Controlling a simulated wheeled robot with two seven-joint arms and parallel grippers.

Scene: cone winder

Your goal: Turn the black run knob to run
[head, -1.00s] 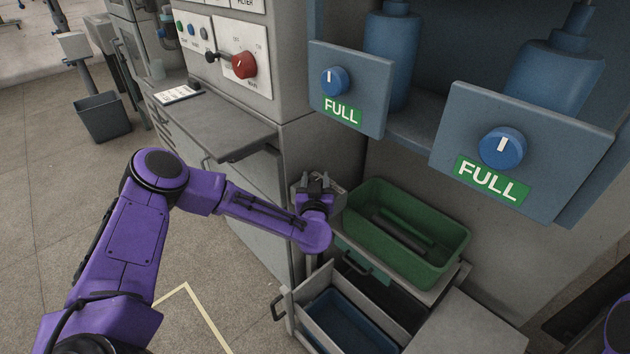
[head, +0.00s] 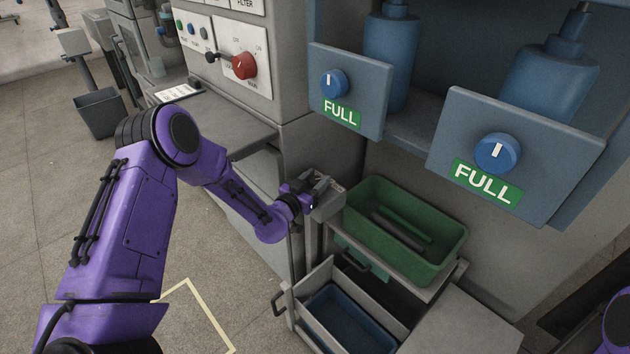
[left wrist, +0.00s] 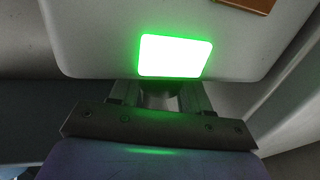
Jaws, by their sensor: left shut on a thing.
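My left gripper (head: 302,197) is at the near left side of a small grey box (head: 328,198) on a post, beside the green bin. In the left wrist view the gripper (left wrist: 158,97) is against this pale box, just below a brightly lit green rectangle (left wrist: 175,55). Its jaws are shut on a small dark part between the fingers, which I take to be the black run knob (left wrist: 160,98). The knob is mostly hidden by the fingers, and its pointing direction cannot be read. In the head view my wrist hides it. My right gripper is not in view.
A green bin (head: 447,250) with dark and green rods stands right of the box, above an open drawer with a blue tray (head: 350,322). A red knob (head: 244,66) is on the machine panel. Blue knobs (head: 334,83) (head: 497,152) sit above FULL labels.

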